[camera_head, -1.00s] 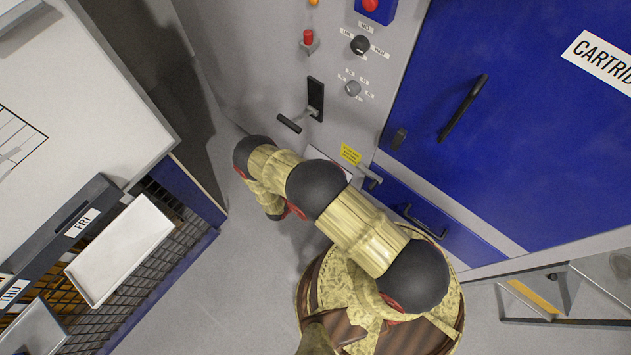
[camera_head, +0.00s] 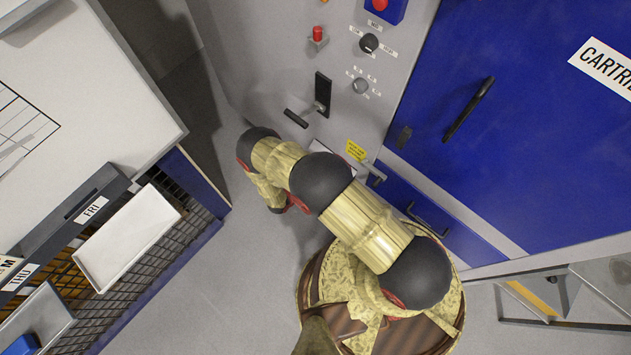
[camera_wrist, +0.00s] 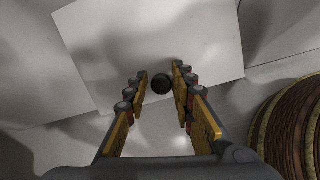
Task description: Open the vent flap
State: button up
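In the wrist view a pale flat panel (camera_wrist: 120,45), which looks like the vent flap, lies ahead of my gripper (camera_wrist: 160,79). A dark round knob (camera_wrist: 161,84) shows between the fingertips. The two yellow-and-black fingers are apart, with space on both sides of the knob, so I see no grip. I cannot tell how far the knob is in depth. In the head view a small strip of pale panel (camera_head: 322,147) shows low on the grey cabinet front, mostly covered by my arm. My gripper is hidden there.
The grey cabinet has a black lever handle (camera_head: 322,95), a dark dial (camera_head: 369,43) and a red button (camera_head: 317,34). A blue door (camera_head: 520,130) is at right. A rack with a white tray (camera_head: 128,238) stands at left. A step (camera_head: 560,300) is at lower right.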

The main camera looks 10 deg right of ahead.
jog(key=shift+o, duration=1.4)
jog(key=shift+a, duration=0.1)
jog(key=v, duration=1.1)
jog(key=shift+s+a+r, duration=0.15)
jog(key=shift+s+a, duration=0.1)
jog(key=shift+s, duration=0.05)
